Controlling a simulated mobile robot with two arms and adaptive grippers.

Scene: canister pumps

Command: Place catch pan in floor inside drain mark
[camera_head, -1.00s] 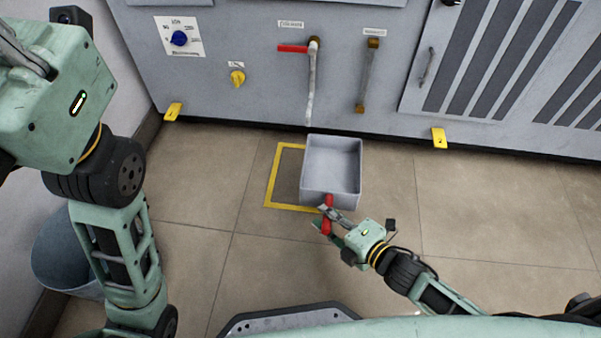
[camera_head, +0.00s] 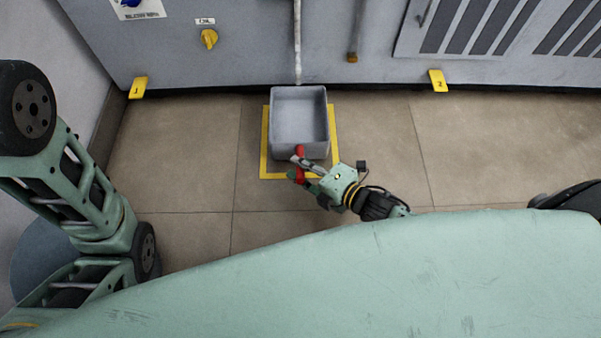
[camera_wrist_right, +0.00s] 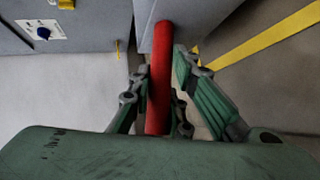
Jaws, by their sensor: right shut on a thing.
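The grey catch pan (camera_head: 299,118) is an open rectangular box with a red handle (camera_head: 299,160) at its near side.
The grey machine cabinet (camera_head: 220,62) stands just behind the pan, with a pipe (camera_head: 297,45) coming down above its back edge. A blue-grey bin (camera_head: 40,240) is at the left. Floor to the right is clear.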

